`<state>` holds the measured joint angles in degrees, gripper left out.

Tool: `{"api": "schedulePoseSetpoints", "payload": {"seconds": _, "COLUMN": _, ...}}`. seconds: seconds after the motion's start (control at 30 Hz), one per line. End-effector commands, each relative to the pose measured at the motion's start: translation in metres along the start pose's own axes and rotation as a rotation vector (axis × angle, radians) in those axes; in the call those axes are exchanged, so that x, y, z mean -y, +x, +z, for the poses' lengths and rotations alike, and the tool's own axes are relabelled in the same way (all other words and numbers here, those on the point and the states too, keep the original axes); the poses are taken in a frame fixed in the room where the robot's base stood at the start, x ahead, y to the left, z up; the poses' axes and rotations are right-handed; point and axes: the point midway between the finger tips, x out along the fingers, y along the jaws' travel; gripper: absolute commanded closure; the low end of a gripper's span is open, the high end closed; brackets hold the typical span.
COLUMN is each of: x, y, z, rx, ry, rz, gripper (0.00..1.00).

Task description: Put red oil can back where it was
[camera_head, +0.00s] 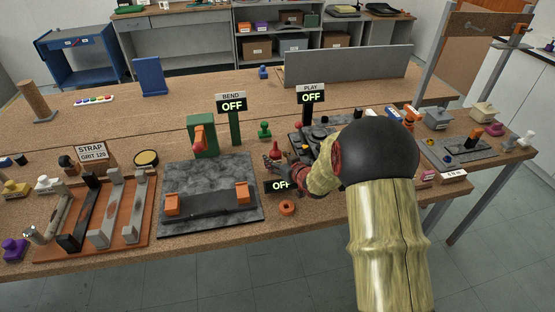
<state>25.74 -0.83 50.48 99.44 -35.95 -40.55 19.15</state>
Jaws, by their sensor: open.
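My arm reaches in from the lower right, and my gripper (279,165) is over the middle of the bench, just right of the dark grey slab (212,165). The gripper is small and dark in this view, and its jaws are open. A small red shape (274,150) shows at the gripper's tip. It may be the red oil can, but it is too small to tell, and I cannot tell if it touches the jaws. My forearm and black elbow hide part of the bench to the right.
An orange ring (287,208) lies near the front edge, below an "OFF" sign (278,185). A green stand with an orange part (202,138) is behind the slab. An orange strap rack (128,240) is at left. The back of the bench has free room.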

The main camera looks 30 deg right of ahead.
Motion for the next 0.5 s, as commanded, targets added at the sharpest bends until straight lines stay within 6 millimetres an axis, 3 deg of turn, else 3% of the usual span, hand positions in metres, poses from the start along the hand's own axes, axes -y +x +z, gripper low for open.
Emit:
{"api": "schedulePoseSetpoints", "payload": {"seconds": 0.33, "x": 0.000, "y": -0.002, "z": -0.005, "rx": -0.001, "ry": 0.000, "rz": 0.000, "gripper": 0.47}}
{"api": "schedulePoseSetpoints", "payload": {"seconds": 0.5, "x": -0.001, "y": -0.028, "z": -0.006, "rx": -0.001, "ry": 0.001, "rz": 0.002, "gripper": 0.47}}
